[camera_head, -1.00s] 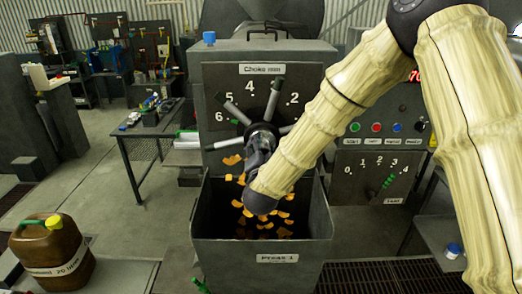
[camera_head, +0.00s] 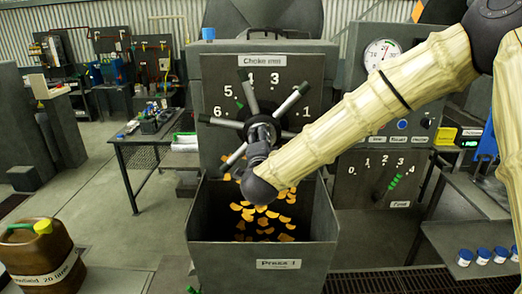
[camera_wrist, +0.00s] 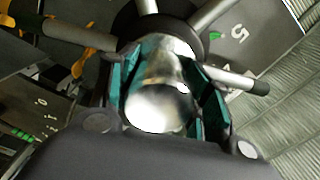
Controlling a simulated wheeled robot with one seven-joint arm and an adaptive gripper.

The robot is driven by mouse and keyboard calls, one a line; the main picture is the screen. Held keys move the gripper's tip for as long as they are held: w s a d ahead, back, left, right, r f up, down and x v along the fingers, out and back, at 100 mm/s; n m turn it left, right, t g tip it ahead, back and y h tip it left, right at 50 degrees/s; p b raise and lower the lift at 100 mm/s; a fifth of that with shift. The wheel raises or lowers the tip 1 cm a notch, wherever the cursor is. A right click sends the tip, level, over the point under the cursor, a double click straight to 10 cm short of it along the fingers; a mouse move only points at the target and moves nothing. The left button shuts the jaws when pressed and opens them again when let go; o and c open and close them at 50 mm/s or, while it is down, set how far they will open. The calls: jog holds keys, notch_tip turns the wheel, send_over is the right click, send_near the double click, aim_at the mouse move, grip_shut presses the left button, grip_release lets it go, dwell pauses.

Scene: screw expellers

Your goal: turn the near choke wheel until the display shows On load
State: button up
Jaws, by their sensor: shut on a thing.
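The near choke wheel (camera_head: 234,123) is a dark hub with several grey, dark-tipped spokes on the front of Press 1 (camera_head: 330,80). A dial numbered up to 6 surrounds it under a "Choke mm" label. A small green mark (camera_head: 239,104) lies near the 5. My gripper (camera_head: 262,134) is at the wheel's middle. In the wrist view, its teal fingers (camera_wrist: 168,95) close on both sides of the wheel's shiny metal hub (camera_wrist: 160,103), with spokes spreading around. The display is not seen; my arm covers part of the control panel (camera_head: 425,120).
An open bin (camera_head: 215,245) below the wheel holds orange flakes (camera_head: 270,222). A round gauge (camera_head: 381,52) and a 0–4 lever dial (camera_head: 392,183) are at right. A brown jerrycan (camera_head: 45,262) stands at front left. A work table (camera_head: 140,140) stands behind at left.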

dwell(0.4)
jog(key=shift+f, duration=0.1)
jog(key=o, duration=1.5)
jog(key=shift+c, duration=0.2)
jog(key=s, duration=1.2)
